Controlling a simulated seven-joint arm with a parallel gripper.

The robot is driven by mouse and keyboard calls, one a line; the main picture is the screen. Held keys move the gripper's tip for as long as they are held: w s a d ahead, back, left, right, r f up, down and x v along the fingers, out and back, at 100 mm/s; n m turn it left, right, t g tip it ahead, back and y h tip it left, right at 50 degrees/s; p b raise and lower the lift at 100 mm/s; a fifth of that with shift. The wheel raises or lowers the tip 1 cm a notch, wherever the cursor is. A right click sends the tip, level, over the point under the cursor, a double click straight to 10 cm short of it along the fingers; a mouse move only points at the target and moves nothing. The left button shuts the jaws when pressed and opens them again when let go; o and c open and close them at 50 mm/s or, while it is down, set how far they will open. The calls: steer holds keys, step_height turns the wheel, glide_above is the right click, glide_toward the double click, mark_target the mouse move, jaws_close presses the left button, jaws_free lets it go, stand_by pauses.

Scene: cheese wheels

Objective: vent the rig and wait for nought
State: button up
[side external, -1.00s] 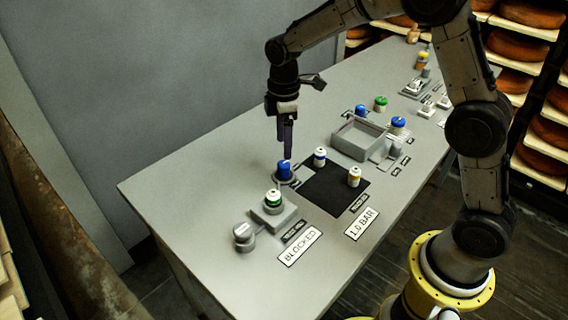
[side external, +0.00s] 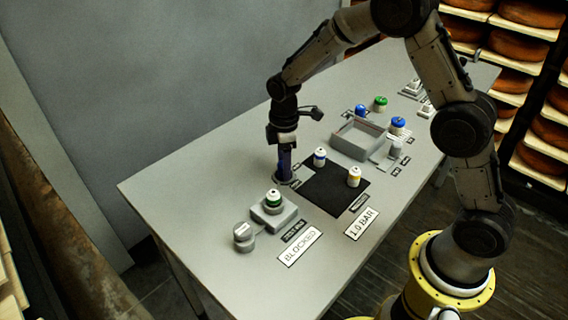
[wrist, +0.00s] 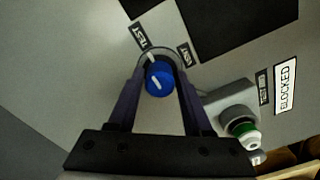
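A blue knob (wrist: 158,78) with a white line on top sits in a grey round base, with two small labels beside it that are too blurred to read surely. My gripper (wrist: 159,72) points down over it, one finger on each side. Whether the fingers touch the knob is unclear. In the side view my gripper (side external: 285,176) hides most of the knob. A sign reading "1.0 BAR" (side external: 362,223) and another reading "BLOCKED" (side external: 299,247) lie on the grey table's front part.
A green-and-white capped piece (side external: 273,199) stands on a grey block near the knob. A black mat (side external: 330,198) carries two small white jars, one blue-banded (side external: 320,157), one yellow-banded (side external: 354,177). An open grey tray (side external: 357,140) and more knobs lie farther back.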

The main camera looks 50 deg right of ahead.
jaws_close()
steer(key=shift+m, duration=0.3)
steer(key=m, duration=0.3)
steer(key=shift+m, duration=0.3)
steer(key=m, duration=0.4)
steer(key=shift+r+m, duration=0.1)
steer(key=shift+m, duration=0.2)
steer(key=m, duration=0.9)
